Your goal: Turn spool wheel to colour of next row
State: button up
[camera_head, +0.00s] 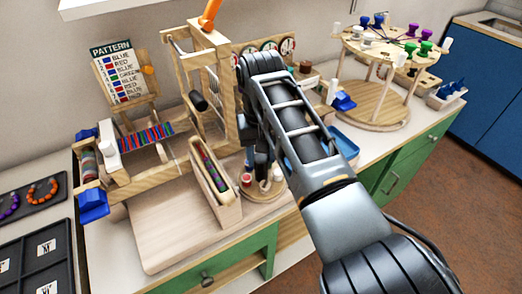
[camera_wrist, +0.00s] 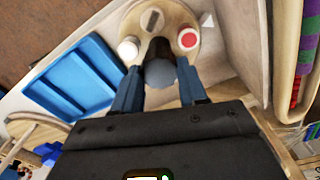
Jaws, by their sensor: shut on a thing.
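The spool wheel (camera_head: 266,193) is a small round wooden disc on the table, below my gripper (camera_head: 261,168). In the wrist view the wheel (camera_wrist: 178,14) carries a red spool (camera_wrist: 188,39) at the right and a white spool (camera_wrist: 128,48) at the left. My gripper (camera_wrist: 160,80) is shut on a grey round knob (camera_wrist: 160,72) at the wheel, between the two spools. In the head view a red spool (camera_head: 246,179) shows at the wheel's left. The pattern board (camera_head: 118,75) lists rows of blue, red and green, with an orange piece (camera_head: 148,70) beside it.
A wooden loom (camera_head: 190,60) with a blue and red strip (camera_head: 146,138) stands left of my arm. A narrow wooden box (camera_head: 228,212) stands close left of the wheel. A blue tray (camera_wrist: 72,78) lies on its other side. A round stand (camera_head: 375,105) holds coloured spools behind.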

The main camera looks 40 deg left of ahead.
dwell(0.3)
jog(key=o, duration=1.1)
jog(key=shift+c, duration=0.2)
jog(key=shift+r, duration=0.15)
notch_tip(320, 180, up, 8)
jog(key=shift+f+b, duration=0.2)
jog(key=shift+b, duration=0.35)
